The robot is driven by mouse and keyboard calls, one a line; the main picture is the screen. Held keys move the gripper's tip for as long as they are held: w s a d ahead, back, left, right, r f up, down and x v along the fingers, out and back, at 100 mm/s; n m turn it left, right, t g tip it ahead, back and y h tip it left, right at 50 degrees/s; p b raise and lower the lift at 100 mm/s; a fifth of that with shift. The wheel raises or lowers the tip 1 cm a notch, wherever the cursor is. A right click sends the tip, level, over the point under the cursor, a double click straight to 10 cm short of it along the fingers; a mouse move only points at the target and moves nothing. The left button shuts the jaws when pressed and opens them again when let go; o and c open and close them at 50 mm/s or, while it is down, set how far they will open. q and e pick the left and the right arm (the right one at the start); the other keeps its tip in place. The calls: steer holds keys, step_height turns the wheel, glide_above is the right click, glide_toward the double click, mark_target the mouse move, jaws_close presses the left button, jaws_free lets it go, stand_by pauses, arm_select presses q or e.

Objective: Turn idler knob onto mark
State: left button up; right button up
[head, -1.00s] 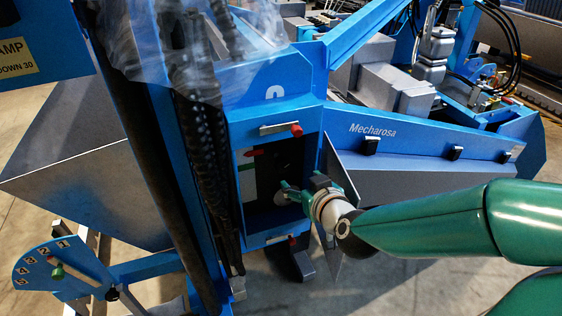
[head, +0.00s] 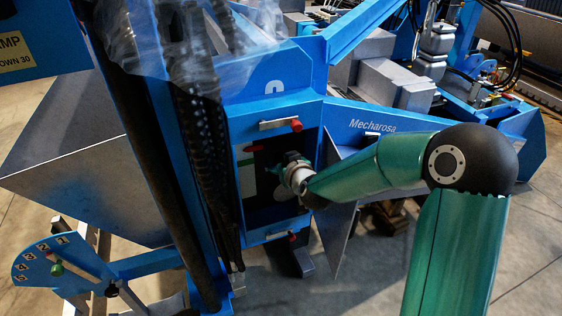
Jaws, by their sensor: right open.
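My right gripper (head: 290,166) reaches from the right into the opening of the blue housing (head: 275,118). Its jaws are open, seen mostly from behind, with no object visible between them. The idler knob cannot be made out for sure; the gripper and wrist cover part of the dark recess. On the recess's left side is a white and green strip (head: 246,178), perhaps the mark scale, with a small red piece (head: 253,149) at its top. My left gripper is not in view.
Red-ended latches (head: 296,125) sit above and below the opening. Dark hoses (head: 205,150) run down beside its left side. A numbered blue quadrant with a green knob (head: 57,270) stands at lower left. A blue panel lettered Mecharosa (head: 375,125) lies behind my right arm.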

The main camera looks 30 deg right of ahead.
steer(key=c, duration=1)
steer(key=shift+a, duration=0.2)
steer(key=shift+c, duration=0.7)
steer(key=shift+d, duration=0.1)
